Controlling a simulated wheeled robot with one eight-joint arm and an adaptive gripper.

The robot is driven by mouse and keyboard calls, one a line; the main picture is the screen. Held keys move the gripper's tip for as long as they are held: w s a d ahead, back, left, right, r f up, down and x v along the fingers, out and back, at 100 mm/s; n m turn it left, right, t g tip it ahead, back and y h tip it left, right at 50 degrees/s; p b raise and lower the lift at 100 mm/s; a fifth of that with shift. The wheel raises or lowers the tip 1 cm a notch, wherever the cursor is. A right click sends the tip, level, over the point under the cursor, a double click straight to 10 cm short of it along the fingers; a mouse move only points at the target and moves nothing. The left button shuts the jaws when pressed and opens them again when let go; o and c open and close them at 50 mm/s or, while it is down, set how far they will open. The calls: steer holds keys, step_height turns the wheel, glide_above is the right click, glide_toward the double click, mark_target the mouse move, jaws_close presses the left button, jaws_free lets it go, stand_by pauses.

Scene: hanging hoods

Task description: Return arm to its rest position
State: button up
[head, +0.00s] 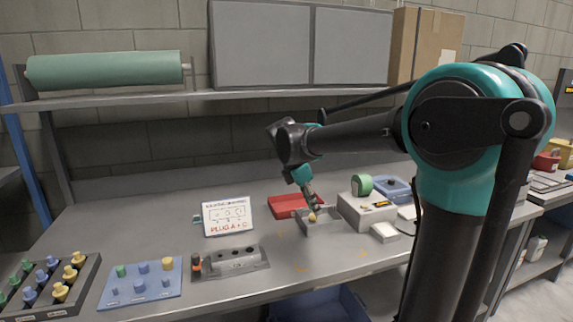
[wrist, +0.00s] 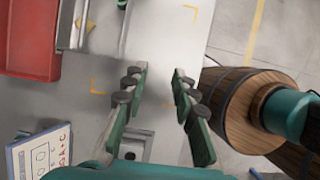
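My arm reaches over the grey workbench (head: 345,262) in the head view, its forearm level and the wrist bent down. My gripper (head: 313,207) points down near a small grey metal tray (head: 332,222). A small yellowish piece (head: 312,217) shows by the fingertips; I cannot tell its exact relation to them in this view. In the wrist view my gripper (wrist: 158,80) is open, with bare bench between its green fingers and nothing held. The tray (wrist: 74,22) lies ahead and left of the fingers there.
A sign (head: 227,216), a grey holed block (head: 232,262), a blue peg board (head: 142,283) and a dark plug rack (head: 48,286) stand left. A red bin (head: 288,206) is behind the gripper; a grey-white box (head: 367,211) stands right. A shelf (head: 240,95) runs above.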

steer(key=s+d+f+m+y, duration=0.1)
steer(key=s+d+f+m, duration=0.1)
steer(key=s+f+m, duration=0.1)
steer(key=s+d+f+m, duration=0.3)
steer(key=f+m, duration=0.1)
steer(key=s+d+f+m+y, duration=0.1)
steer(key=s+d+f+m, duration=0.2)
steer(key=f+m, duration=0.1)
steer(key=shift+s+f+t+y, duration=0.2)
steer(key=shift+f+t+y, duration=0.1)
steer(key=shift+t, duration=0.1)
steer(key=s+d+f+m+t+y, duration=0.1)
steer(key=s+d+f+m, duration=0.2)
steer(key=s+f+m, duration=0.5)
steer(key=shift+s+f+m+t+y, duration=0.2)
steer(key=shift+s+m+t+y, duration=0.15)
steer(key=shift+s+m, duration=0.45)
steer(key=shift+w, duration=0.15)
